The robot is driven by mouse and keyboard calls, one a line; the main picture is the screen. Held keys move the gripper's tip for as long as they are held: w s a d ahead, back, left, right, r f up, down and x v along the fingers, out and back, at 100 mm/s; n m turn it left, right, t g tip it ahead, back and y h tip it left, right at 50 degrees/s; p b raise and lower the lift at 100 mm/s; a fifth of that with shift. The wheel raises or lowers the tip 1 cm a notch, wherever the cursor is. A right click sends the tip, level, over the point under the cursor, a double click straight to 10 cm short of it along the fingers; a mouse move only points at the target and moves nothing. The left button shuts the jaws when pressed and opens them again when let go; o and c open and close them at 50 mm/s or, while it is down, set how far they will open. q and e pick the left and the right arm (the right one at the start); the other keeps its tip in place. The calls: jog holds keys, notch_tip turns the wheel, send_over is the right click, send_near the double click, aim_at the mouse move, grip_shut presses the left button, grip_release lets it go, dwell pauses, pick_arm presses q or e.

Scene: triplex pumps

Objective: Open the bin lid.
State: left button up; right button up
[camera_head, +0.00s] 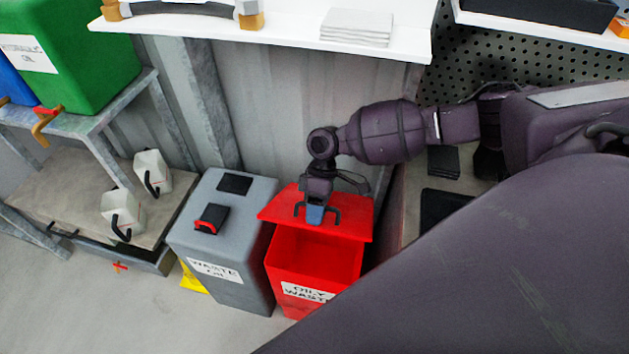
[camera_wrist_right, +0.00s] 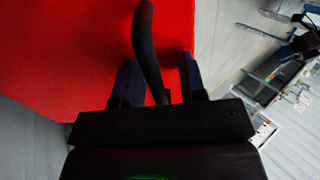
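The red bin (camera_head: 300,265) labelled "OILY WASTE" stands on the floor in the middle of the head view. Its red lid (camera_head: 352,222) is raised at an angle, and the inside of the bin shows below the lid's front edge. My right gripper (camera_head: 314,214) is at the lid, by its black handle. In the right wrist view the black handle (camera_wrist_right: 147,45) passes between the two fingers (camera_wrist_right: 160,80) in front of the red lid (camera_wrist_right: 70,50). The fingers stand apart, with a visible gap on the handle's right side. My left gripper is not in view.
A grey "WASTE OIL" bin (camera_head: 222,255) stands close to the left. A white shelf (camera_head: 270,32) hangs above, and a corrugated wall (camera_head: 270,110) is behind. White jugs (camera_head: 122,214) sit on a low platform at left. Floor in front is clear.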

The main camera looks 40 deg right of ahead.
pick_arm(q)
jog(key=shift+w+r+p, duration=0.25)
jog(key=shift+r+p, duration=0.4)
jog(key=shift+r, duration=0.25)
pick_arm(e)
jog(key=s+a+f+t+h, duration=0.1)
jog(key=s+a+f, duration=0.1)
jog(key=f, duration=0.4)
jog(key=shift+s+a+f+t+h, duration=0.15)
jog(key=shift+s+a+t+h, duration=0.15)
jog(key=shift+s+a, duration=0.15)
jog(key=shift+a, duration=0.1)
